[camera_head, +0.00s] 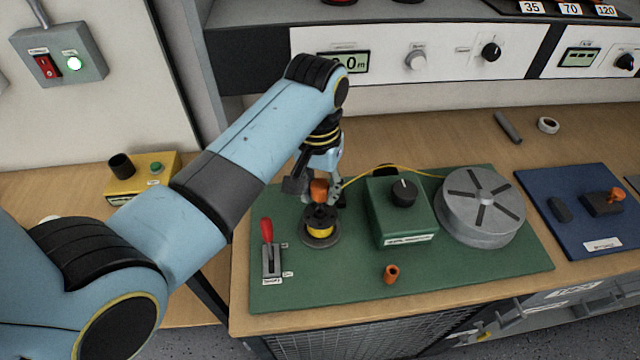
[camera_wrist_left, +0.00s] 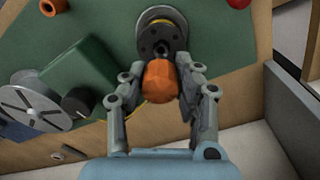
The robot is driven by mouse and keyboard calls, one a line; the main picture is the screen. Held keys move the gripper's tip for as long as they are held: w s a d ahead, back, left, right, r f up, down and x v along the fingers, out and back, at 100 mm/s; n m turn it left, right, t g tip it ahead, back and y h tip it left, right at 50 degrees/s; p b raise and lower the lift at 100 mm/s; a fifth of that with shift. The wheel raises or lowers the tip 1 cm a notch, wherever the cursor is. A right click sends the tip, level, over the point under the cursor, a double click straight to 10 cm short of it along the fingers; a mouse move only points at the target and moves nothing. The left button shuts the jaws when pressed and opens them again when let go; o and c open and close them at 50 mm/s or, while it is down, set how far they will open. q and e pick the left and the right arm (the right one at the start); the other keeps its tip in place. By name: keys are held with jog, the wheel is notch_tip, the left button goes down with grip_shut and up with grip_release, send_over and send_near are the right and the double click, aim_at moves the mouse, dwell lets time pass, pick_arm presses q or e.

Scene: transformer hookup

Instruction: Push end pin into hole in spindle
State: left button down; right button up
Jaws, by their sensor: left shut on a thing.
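My left gripper (camera_head: 320,187) is shut on an orange end pin (camera_head: 319,190), just above the spindle. In the left wrist view the two fingers (camera_wrist_left: 162,92) hold the orange pin (camera_wrist_left: 160,80) from both sides. The spindle (camera_head: 321,216) has a black top flange and yellow winding and stands on a grey round base on the green board. In the left wrist view the black flange (camera_wrist_left: 160,40) shows small holes, and the pin overlaps its near edge. Whether the pin touches the hole cannot be told. My right gripper is not in view.
The green board (camera_head: 345,285) also carries a red-handled lever (camera_head: 267,232), a green box with a black knob (camera_head: 402,212), a grey slotted disc (camera_head: 481,206) and another orange piece (camera_head: 391,273). A yellow wire (camera_head: 405,170) runs behind the box. A blue board (camera_head: 570,235) lies at right.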

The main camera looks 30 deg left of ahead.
aim_at(320, 208)
pick_arm(q)
jog(key=shift+f+b, duration=1)
jog(key=shift+f, duration=1.15)
dwell(0.4)
jog(key=c, duration=0.9)
grip_release()
jog(key=shift+r, duration=0.1)
notch_tip(320, 208, up, 3)
jog(key=p, duration=0.2)
jog(key=shift+p, duration=0.35)
jog(key=shift+r, duration=0.9)
